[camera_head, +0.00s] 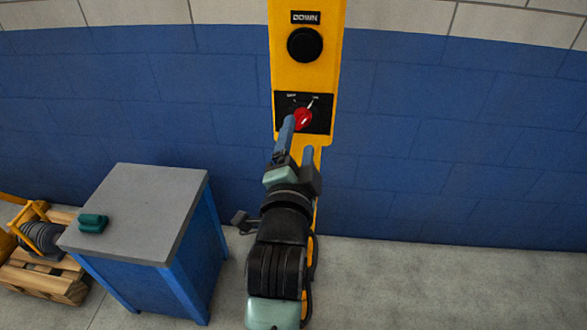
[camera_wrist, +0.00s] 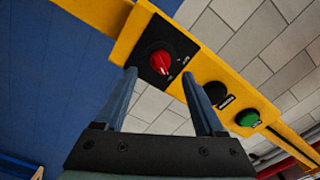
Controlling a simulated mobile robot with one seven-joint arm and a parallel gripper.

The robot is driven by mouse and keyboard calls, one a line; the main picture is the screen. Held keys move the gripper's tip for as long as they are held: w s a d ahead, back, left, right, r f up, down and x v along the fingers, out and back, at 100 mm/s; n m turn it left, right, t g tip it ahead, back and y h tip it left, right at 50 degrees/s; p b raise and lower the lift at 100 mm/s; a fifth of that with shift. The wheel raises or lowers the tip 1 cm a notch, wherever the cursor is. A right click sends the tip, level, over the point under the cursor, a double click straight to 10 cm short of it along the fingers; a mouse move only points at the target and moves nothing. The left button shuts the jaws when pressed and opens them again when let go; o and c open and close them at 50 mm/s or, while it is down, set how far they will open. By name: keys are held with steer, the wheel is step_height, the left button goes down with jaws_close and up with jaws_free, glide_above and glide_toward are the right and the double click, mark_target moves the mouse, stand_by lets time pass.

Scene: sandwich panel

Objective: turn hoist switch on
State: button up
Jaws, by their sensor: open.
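The hoist switch is a red rotary knob (camera_head: 303,118) on a black plate (camera_head: 319,113) near the lower end of the yellow panel (camera_head: 306,73). In the head view a white pointer line runs from the knob toward the upper-right label, which is too small to read. The knob also shows in the wrist view (camera_wrist: 161,62), beyond the fingertips and nearer the left one. My gripper (camera_head: 297,137) is open and empty, just below the knob, with its blue fingers on either side. In the head view the left finger covers the knob's lower-left edge. I cannot tell whether they touch.
A black DOWN button (camera_head: 305,45) sits above the switch; a green button (camera_wrist: 247,118) shows farther along the panel. A grey-topped blue table (camera_head: 145,205) with a green object (camera_head: 93,223) stands left, beside a pallet (camera_head: 45,280). The floor at right is clear.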

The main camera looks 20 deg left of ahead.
steer(key=v, duration=0.7)
steer(key=shift+s+b, duration=0.3)
steer(key=shift+s, duration=0.05)
steer(key=shift+d, duration=0.1)
steer(key=s+d+r+n+t+h+p, duration=0.1)
steer(key=d+r, duration=0.4)
steer(key=r, duration=1)
steer(key=s+d+r+n+t+h+p, duration=0.2)
steer(key=s+d+r+n+t+p, duration=0.2)
steer(key=r, duration=1.1)
steer(key=s+d+r+n+t+h+p, duration=0.2)
steer(key=s+d+r+n+t+p, duration=0.1)
steer(key=r, duration=1.2)
steer(key=d+n+t+p, duration=0.1)
steer(key=d+t+p, duration=0.1)
steer(key=shift+d+r, duration=0.35)
steer(key=shift+d, duration=0.05)
